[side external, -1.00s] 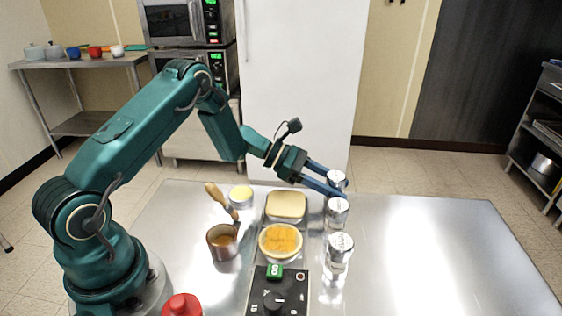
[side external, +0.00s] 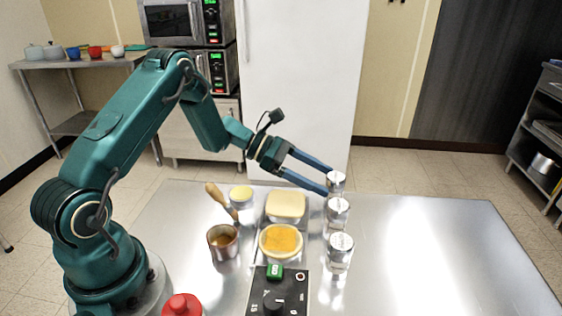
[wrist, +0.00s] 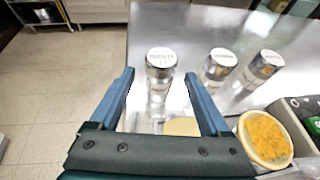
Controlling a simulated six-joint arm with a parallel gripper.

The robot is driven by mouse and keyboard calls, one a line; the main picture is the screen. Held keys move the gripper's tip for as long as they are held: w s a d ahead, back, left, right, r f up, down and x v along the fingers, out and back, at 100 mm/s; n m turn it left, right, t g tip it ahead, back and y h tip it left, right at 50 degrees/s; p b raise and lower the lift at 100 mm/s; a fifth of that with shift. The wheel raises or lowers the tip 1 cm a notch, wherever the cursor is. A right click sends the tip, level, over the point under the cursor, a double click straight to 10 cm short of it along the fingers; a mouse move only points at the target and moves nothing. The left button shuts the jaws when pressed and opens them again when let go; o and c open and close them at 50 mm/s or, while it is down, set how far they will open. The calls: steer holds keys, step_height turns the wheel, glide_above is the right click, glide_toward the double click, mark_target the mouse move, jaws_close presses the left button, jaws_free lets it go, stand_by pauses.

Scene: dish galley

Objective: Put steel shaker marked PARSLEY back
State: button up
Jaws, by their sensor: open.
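Three steel shakers stand upright in a row on the steel table. The far shaker (side external: 337,184) is nearest my gripper, and it also shows in the wrist view (wrist: 161,68) with lettering on its lid too blurred to read surely. The middle shaker (side external: 338,212) and the near shaker (side external: 340,250) stand closer to the side camera. My gripper (side external: 328,184) is open and empty. In the wrist view its fingertips (wrist: 159,75) are spread to either side of the far shaker's line, with the shaker just beyond them, seemingly apart from it.
Left of the shakers are a pale-yellow filled pan (side external: 286,205), a bowl of orange shreds (side external: 281,242) and a black control box (side external: 279,294). A metal cup (side external: 222,242) with a wooden-handled tool and a small yellow-topped pot (side external: 240,194) stand farther left. The table's right side (side external: 440,250) is clear.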

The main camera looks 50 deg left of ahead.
steer(key=v, duration=0.6)
steer(key=shift+s+a+r, duration=0.1)
steer(key=shift+s+a, duration=0.05)
steer(key=shift+a, duration=0.15)
steer(key=s+d+r+m+g+y, duration=0.3)
steer(key=s+d+r+m+g, duration=0.35)
steer(key=s+d+m, duration=0.45)
steer(key=s+a+r+m+t+y, duration=0.2)
steer(key=s+a+m+t+y, duration=0.1)
steer(key=s+m+y, duration=0.4)
steer(key=s+m+t, duration=0.1)
steer(key=s+m, duration=0.2)
steer(key=m, duration=0.4)
steer(key=shift+a+r+y, duration=0.15)
steer(key=shift+a+y, duration=0.1)
steer(key=shift+y, duration=0.15)
steer(key=shift+s, duration=0.15)
